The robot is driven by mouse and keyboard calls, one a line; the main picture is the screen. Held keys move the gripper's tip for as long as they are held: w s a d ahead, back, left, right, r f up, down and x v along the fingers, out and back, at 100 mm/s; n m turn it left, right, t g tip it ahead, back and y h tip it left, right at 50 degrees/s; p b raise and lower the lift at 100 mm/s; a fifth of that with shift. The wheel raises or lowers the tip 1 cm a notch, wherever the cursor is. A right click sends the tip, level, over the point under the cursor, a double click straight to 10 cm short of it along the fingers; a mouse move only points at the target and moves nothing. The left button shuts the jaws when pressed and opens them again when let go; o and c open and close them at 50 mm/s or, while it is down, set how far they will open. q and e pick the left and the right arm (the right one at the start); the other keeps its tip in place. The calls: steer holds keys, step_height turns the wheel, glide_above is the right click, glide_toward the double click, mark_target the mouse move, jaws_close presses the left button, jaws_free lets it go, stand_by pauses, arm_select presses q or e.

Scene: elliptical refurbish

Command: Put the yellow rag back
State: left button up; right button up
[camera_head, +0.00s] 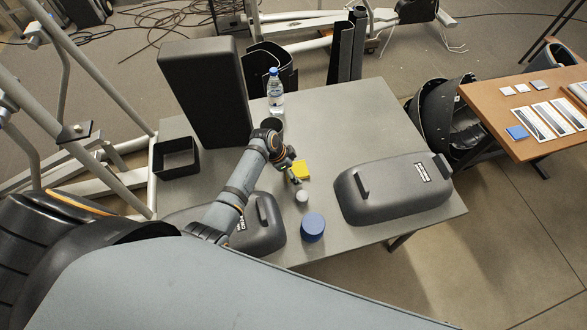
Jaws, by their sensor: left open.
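The yellow rag (303,168) is a small, bright yellow, roughly square patch on the grey table (345,130), near its middle. My left gripper (294,179) is open, right at the rag's near left edge. From this view I cannot tell whether its fingers touch the rag. My left arm comes in from the lower left, over the table. My right gripper is not in view.
Two dark covers (395,190) (262,225), an open black box (178,160), a tall dark block (205,90) and a bottle (275,97) also occupy the table. The table's back right is clear.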

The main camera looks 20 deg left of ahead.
arm_select(q)
steer(key=v, duration=1.2)
